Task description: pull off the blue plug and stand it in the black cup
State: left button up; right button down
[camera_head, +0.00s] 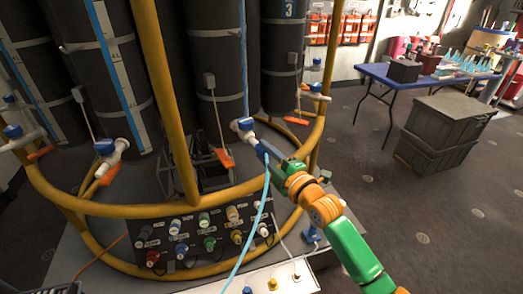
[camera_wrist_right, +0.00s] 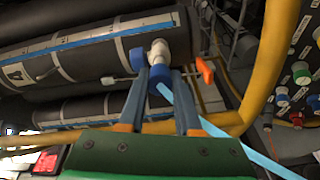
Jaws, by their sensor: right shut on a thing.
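The blue plug (camera_wrist_right: 160,81) sits between the fingers of my right gripper (camera_wrist_right: 160,75) in the right wrist view, right at the end of a white fitting (camera_wrist_right: 159,55) on a black cylinder. The plug appears to be on the fitting or touching it; I cannot tell which. In the head view my right gripper (camera_head: 262,149) reaches in from the lower right to a white fitting (camera_head: 243,127) and is shut on the plug. A light-blue strip hangs down from near the grip. I cannot make out a black cup for certain. My left gripper is out of view.
Yellow rails (camera_head: 120,208) curve around the black cylinders (camera_head: 85,65). A black panel (camera_head: 140,258) with several coloured connectors stands in front. A blue table (camera_head: 440,80) bears a black box (camera_head: 405,71) and several bottles. Stacked grey crates (camera_head: 440,130) stand right; floor between is clear.

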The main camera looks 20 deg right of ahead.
aim_at(266, 154)
jog(key=shift+s+d+p, duration=0.1)
jog(key=shift+s+p, duration=0.2)
jog(key=shift+p+v, duration=1.45)
jog(key=shift+v, duration=1.1)
jog(key=shift+s, duration=0.15)
